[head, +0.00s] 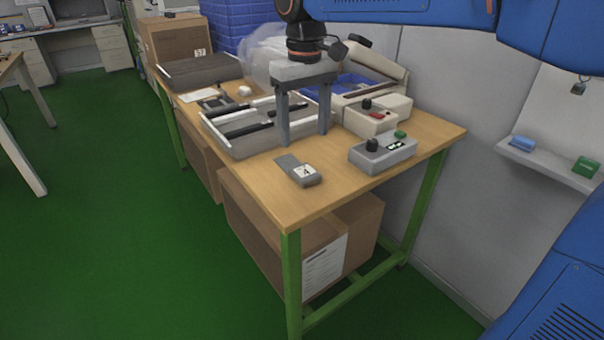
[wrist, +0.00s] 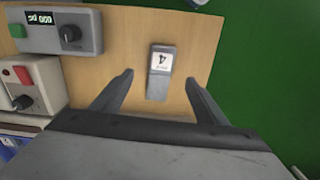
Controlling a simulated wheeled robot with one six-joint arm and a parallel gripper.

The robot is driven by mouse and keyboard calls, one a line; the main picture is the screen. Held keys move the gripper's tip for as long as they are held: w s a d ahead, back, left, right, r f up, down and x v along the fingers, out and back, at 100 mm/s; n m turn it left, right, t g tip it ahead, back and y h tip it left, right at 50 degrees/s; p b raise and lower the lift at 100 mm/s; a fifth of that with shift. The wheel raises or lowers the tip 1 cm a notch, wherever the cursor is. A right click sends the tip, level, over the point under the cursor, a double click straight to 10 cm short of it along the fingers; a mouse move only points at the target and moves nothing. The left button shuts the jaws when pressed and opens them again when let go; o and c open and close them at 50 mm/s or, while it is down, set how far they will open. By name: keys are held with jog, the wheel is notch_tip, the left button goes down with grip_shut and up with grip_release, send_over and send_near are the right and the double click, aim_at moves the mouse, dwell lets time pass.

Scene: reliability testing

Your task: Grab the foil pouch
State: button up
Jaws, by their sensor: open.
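A small grey item with a white label, which looks like the foil pouch (head: 299,170), lies flat on the wooden table near its front edge. In the wrist view the pouch (wrist: 158,84) appears between my two fingers, below and beyond them, with its label at the far end. My gripper (head: 304,138) is open and empty, pointing down over the table. In the head view its fingers show behind the pouch, apart from it. The fingers also show in the wrist view (wrist: 159,77).
A grey control box (head: 383,154) with a knob stands right of the pouch. A beige box (head: 377,116) with a red button is behind it. A grey tray (head: 232,146) with dark bars lies to the left. Bare tabletop (head: 262,192) surrounds the pouch at the front.

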send_over(302, 169)
jog(key=f, duration=0.4)
jog(key=shift+d+f, duration=0.3)
jog(key=shift+f, duration=0.1)
jog(key=shift+a+f, duration=0.2)
jog(key=shift+f, duration=2.4)
jog(key=shift+c, duration=0.3)
jog(key=c, duration=1.1)
